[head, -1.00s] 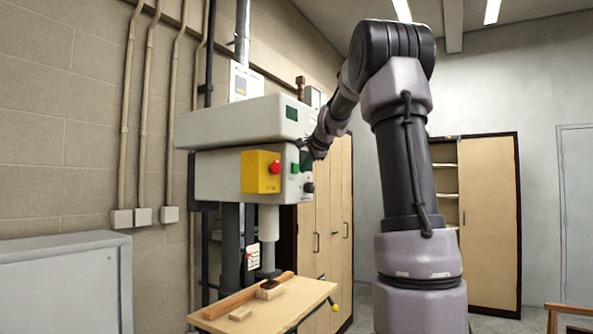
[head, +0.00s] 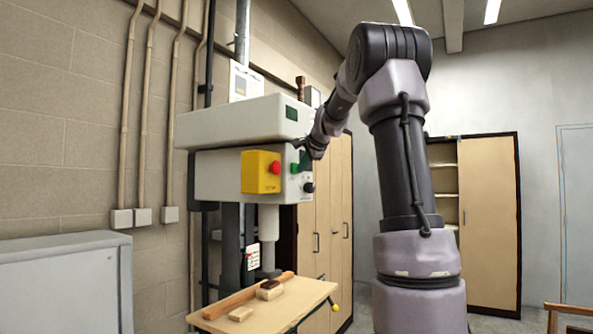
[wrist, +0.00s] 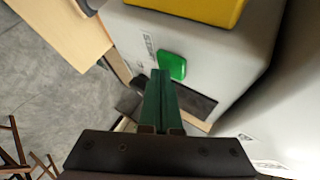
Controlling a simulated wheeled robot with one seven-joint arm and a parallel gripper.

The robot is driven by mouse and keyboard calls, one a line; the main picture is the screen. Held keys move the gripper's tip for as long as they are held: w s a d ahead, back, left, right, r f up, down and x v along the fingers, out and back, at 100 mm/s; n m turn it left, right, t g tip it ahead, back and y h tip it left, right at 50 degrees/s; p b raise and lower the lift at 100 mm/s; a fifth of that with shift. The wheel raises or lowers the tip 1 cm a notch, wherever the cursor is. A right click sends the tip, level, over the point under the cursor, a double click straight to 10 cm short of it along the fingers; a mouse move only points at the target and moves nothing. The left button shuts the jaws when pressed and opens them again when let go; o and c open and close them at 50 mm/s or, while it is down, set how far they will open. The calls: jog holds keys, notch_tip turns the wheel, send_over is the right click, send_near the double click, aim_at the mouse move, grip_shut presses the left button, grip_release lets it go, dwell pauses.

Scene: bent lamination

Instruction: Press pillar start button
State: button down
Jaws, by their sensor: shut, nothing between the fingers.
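The green start button (wrist: 172,65) is on the grey face of the machine head in the wrist view. It also shows in the head view (head: 295,168). My gripper (wrist: 160,74) is shut, with its dark green fingers together and nothing between them. The fingertips lie right at the button's lower left edge in the wrist view. I cannot tell whether they touch it. In the head view my gripper (head: 300,144) is at the right end of the machine head, just above the button, and small and partly hard to make out.
A yellow box (head: 255,172) with a red button (head: 275,168) sits left of the green one. A black knob (head: 308,187) is below right. The drill table (head: 300,302) holds wooden pieces under the spindle (head: 268,225). Tall cupboards stand behind.

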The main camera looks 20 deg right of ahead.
jog(key=shift+w+a, duration=0.15)
dwell(0.6)
jog(key=shift+s+d, duration=0.6)
jog(key=shift+s, duration=0.1)
jog(key=shift+s+d, duration=0.1)
jog(key=s+d, duration=0.1)
jog(key=s, duration=0.1)
jog(key=s+d, duration=0.1)
jog(key=shift+s+d, duration=0.4)
dwell(0.4)
